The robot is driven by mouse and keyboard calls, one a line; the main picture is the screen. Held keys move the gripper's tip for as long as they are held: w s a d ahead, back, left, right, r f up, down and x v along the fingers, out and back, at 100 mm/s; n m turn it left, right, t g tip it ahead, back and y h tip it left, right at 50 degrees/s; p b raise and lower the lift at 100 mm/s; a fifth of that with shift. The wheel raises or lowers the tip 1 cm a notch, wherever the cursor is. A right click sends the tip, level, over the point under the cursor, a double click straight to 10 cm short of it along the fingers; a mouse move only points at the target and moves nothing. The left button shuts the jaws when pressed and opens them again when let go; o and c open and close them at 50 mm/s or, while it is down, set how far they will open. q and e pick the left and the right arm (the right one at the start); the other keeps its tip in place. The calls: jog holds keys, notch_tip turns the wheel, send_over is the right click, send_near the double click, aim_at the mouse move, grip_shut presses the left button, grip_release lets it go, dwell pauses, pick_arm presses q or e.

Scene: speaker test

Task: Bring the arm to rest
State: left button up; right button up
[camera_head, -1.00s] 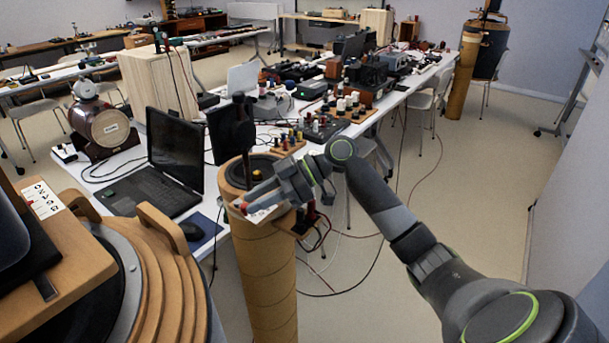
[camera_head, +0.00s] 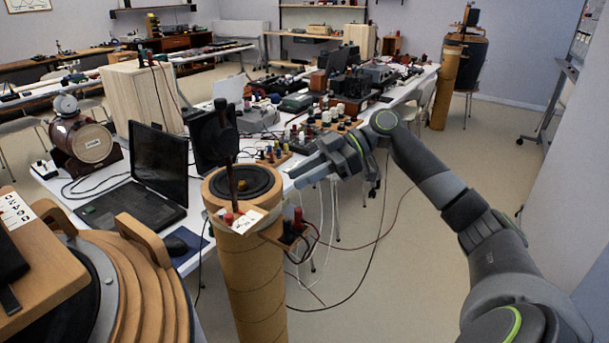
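My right arm (camera_head: 440,190) comes in from the lower right and reaches up and to the left. Its grey gripper (camera_head: 300,174) is empty, with its two fingers pointing left and apart from each other. It is in the air, right of the top of a tall brown cardboard tube speaker (camera_head: 250,270) and in front of the table. A gap shows between the fingertips and the tube. My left gripper is not in the head view.
A laptop (camera_head: 160,163) and a mouse pad (camera_head: 188,247) lie on the long white table, with a wooden box (camera_head: 143,96) behind. Cables (camera_head: 375,262) hang from the tube's terminals to the floor. A wooden ringed speaker (camera_head: 150,275) fills the lower left. The right floor is open.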

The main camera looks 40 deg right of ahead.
dwell(0.4)
jog(key=s+a+f+m+h, duration=0.2)
jog(key=s+a+f, duration=0.15)
jog(key=f, duration=0.65)
jog(key=s+a+f+m+g+h, duration=0.15)
jog(key=s+f, duration=0.35)
jog(key=f, duration=0.5)
jog(key=s+a+f+m+h, duration=0.2)
jog(key=s+a+f+h, duration=0.15)
jog(key=f, duration=0.65)
jog(key=s+d+f+m+t+h, duration=0.1)
jog(key=s+m+h, duration=0.35)
jog(key=s, duration=0.45)
jog(key=s+d+f+m+h, duration=0.25)
jog(key=s+m, duration=0.25)
jog(key=s, duration=0.4)
notch_tip(320, 180, down, 23)
jog(key=g+p, duration=0.1)
jog(key=p, duration=0.1)
jog(key=s+f+g+p, duration=0.1)
jog(key=s+f, duration=1.1)
jog(key=s, duration=0.3)
jog(key=shift+a+f+p, duration=0.35)
jog(key=shift+a+f, duration=0.05)
